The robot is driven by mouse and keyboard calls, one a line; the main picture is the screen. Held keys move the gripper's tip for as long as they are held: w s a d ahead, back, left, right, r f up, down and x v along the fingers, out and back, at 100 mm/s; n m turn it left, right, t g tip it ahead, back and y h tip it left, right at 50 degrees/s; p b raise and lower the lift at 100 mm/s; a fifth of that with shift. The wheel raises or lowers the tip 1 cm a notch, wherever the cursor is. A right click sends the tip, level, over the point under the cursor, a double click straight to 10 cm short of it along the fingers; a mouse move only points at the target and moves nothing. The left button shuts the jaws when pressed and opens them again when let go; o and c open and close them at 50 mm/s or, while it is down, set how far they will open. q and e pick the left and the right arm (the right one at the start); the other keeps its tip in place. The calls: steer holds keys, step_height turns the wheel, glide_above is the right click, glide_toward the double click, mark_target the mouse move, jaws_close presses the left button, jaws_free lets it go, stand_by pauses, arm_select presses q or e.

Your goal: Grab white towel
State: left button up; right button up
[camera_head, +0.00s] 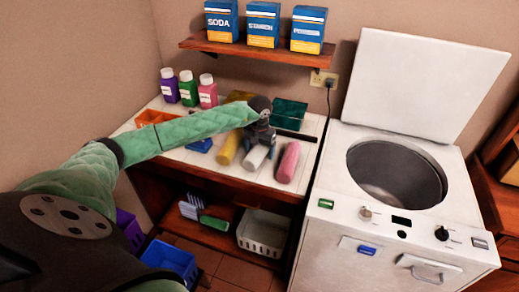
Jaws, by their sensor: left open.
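A rolled white towel (254,159) lies on the tiled counter between a rolled yellow towel (228,149) and a rolled pink towel (288,163). My left arm reaches in from the left, and my left gripper (260,142) points down at the far end of the white towel. It is open. The gripper hides that end of the towel, and I cannot tell whether the fingers touch it. My right gripper is not in view.
Purple, green and pink bottles (188,90) stand at the counter's back left. A teal basket (289,113) and a dark bar (295,135) lie behind the towels. An open top-loading washer (345,235) stands to the right. A shelf with boxes (262,25) hangs above.

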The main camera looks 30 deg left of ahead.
arm_select(q)
steer(key=shift+f, duration=0.25)
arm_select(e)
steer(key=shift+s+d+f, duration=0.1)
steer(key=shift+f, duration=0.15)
arm_select(q)
steer(key=c, duration=1)
steer(key=shift+c, duration=0.8)
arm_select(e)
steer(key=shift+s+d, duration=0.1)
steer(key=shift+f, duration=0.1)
